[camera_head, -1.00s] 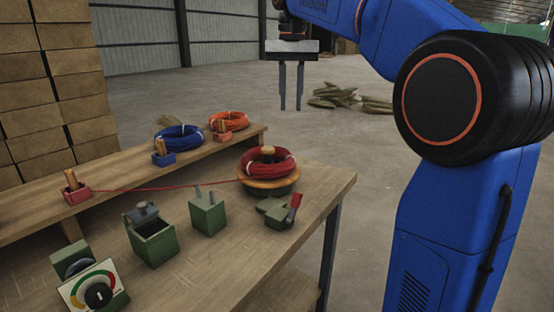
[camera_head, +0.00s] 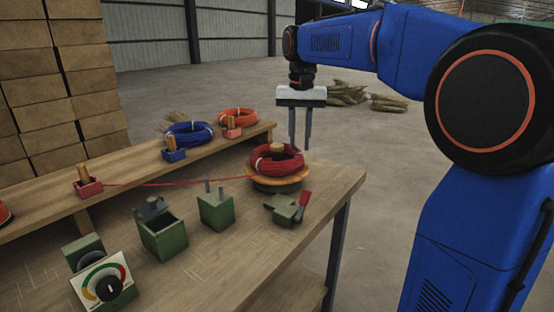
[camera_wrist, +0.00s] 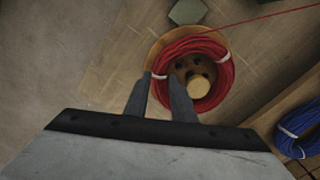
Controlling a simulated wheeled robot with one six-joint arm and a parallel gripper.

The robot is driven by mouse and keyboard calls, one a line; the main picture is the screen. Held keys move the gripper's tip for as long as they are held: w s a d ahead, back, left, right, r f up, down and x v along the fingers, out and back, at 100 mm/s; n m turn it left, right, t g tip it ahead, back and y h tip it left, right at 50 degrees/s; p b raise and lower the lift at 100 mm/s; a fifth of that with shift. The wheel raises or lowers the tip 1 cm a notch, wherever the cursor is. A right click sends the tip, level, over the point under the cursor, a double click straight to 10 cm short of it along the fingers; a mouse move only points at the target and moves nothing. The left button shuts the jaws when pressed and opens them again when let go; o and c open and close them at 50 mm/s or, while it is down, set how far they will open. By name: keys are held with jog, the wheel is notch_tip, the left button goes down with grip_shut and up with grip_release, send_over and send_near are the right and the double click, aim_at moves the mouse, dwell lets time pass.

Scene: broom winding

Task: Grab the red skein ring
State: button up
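The red skein ring (camera_head: 277,160) lies on a round wooden turntable (camera_head: 278,186) at the bench's right end, around a wooden peg. A white tie crosses it. A red strand runs left from it. My gripper (camera_head: 300,148) points down with its two fingers apart, just right of the ring's upper edge in the head view. In the wrist view, the red skein ring (camera_wrist: 211,51) lies beyond the fingertips (camera_wrist: 160,77), which overlap its near left edge. Nothing is visibly held; whether the tips touch the ring cannot be told.
A blue coil (camera_head: 190,134) and an orange coil (camera_head: 238,118) lie on the raised shelf. A green box (camera_head: 163,236), a green post block (camera_head: 216,210), a red-handled clamp (camera_head: 287,210) and a dial (camera_head: 104,284) stand on the bench. Open floor lies right of the bench.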

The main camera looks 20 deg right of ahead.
aim_at(298, 153)
jog(key=f, duration=0.5)
jog(key=shift+a, duration=0.2)
grip_shut()
jog(key=shift+r, duration=0.1)
